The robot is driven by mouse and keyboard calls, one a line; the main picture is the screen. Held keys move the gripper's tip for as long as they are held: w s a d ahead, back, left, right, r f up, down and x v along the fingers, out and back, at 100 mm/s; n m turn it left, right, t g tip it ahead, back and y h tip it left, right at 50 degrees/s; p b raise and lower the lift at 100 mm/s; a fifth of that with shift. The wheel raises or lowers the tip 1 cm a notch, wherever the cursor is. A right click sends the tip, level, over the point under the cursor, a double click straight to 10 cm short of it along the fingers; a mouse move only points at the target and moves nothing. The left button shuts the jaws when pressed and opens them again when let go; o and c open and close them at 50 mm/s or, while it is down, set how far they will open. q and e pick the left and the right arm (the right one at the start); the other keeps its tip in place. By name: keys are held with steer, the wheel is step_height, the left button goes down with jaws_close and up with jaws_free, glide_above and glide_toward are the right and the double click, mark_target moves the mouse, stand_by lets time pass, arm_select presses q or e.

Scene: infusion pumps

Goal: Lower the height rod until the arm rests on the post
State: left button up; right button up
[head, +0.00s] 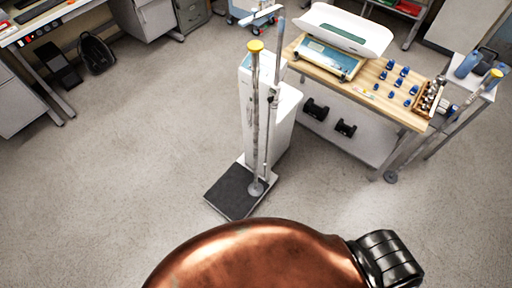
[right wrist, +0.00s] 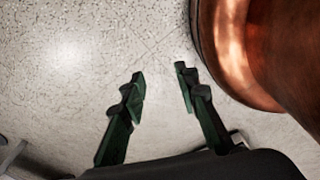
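A tall scale (head: 277,113) with a white column and a dark platform (head: 236,193) stands upright on the floor in the head view. A height rod (head: 276,70) rises along it, with a pale arm (head: 262,14) sticking out near its top. A post (head: 254,118) with a yellow top stands in front of it, its foot on the platform. The arm appears above the post's top; the exact gap is hard to judge. My right gripper (right wrist: 160,85) is open and empty above bare floor in the right wrist view. My left gripper is not in view.
A wooden-topped cart (head: 390,112) with a baby scale (head: 333,52), blue weights (head: 398,83) and a crate stands right of the scale. Another yellow-topped post (head: 466,107) leans at far right. A desk stands at upper left. The floor (head: 120,180) left of the scale is clear.

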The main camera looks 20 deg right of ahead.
steer(key=shift+o, duration=0.8)
